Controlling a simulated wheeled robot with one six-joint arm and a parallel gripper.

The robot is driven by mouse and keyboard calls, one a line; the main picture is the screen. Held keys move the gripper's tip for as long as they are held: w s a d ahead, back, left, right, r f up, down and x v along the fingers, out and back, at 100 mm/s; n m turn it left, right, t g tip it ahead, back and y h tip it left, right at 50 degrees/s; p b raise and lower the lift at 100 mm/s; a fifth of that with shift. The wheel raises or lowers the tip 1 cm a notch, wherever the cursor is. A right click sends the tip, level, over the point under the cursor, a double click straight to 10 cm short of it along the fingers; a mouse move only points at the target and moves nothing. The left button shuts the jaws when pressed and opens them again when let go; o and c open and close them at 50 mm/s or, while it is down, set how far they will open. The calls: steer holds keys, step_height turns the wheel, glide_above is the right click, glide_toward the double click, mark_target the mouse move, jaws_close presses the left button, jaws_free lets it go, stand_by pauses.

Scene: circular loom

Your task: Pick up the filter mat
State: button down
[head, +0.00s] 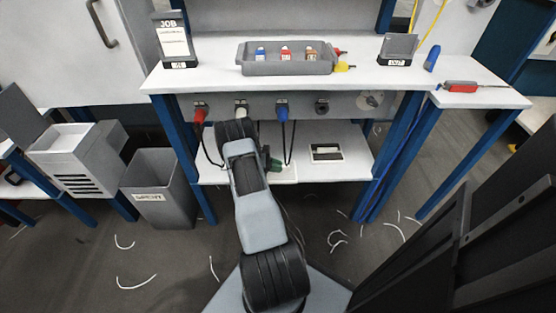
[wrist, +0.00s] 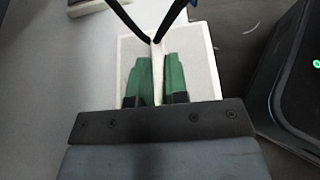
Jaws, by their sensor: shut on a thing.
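In the wrist view, my gripper (wrist: 157,62) has two green fingers shut on a thin white upright sheet, the filter mat (wrist: 158,82). The mat stands edge-on between the fingers, inside or just above a white open tray (wrist: 207,62); I cannot tell whether it touches the tray's bottom. In the head view, my gripper (head: 275,165) reaches down to the lower shelf of the bench, partly hidden by my arm. The white tray (head: 287,174) shows beside it there, and the mat is hidden.
Black cables (wrist: 172,20) hang close to the fingers. They come from red (head: 199,113), white (head: 241,108) and blue (head: 282,109) plugs on the panel above. A white framed piece (head: 327,152) lies right on the shelf (head: 345,172). A grey bin (head: 160,190) stands left.

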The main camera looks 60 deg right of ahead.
steer(key=shift+s+a, duration=0.45)
steer(key=shift+a, duration=0.15)
steer(key=c, duration=1.1)
jaws_free()
steer(key=shift+o, duration=0.2)
steer(key=p+v, duration=0.2)
steer(key=v, duration=1.1)
steer(key=shift+w+a, duration=0.25)
steer(key=shift+w, duration=0.1)
